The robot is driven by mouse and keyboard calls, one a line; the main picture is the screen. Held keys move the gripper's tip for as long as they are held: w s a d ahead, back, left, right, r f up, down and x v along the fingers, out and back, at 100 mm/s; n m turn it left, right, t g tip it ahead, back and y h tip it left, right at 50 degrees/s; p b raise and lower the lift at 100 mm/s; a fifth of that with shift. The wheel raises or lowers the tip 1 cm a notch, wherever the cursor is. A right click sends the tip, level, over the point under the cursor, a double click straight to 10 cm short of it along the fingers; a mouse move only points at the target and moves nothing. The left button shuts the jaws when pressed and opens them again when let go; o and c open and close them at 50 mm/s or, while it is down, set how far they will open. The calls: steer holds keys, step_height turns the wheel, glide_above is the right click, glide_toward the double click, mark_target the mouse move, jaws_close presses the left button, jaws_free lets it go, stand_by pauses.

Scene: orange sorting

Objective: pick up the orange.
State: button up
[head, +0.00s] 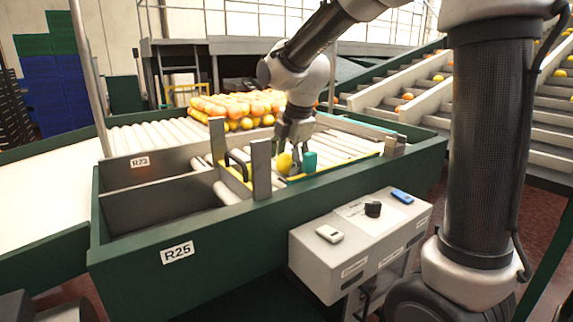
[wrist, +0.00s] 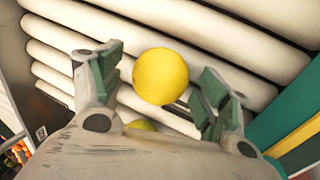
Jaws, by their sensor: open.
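A round yellow-orange fruit (wrist: 161,76) lies on the white rollers, between the open fingers of my gripper (wrist: 157,88) in the wrist view. Both green-padded fingers stand apart from it, with a gap on each side. In the head view, my gripper (head: 294,150) points down over the roller bed, and the yellow fruit (head: 284,162) shows at its fingers. Part of a second yellow fruit (wrist: 141,125) shows below the first in the wrist view, mostly hidden by my gripper's body.
Stacked netted oranges (head: 237,107) lie on the rollers behind. Upright grey posts (head: 261,168) and the green conveyor frame (head: 225,222) stand close to my gripper. A grey control box (head: 358,240) is in front. Stepped chutes with oranges rise at right.

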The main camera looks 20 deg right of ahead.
steer(key=c, duration=1.2)
steer(key=shift+o, duration=0.2)
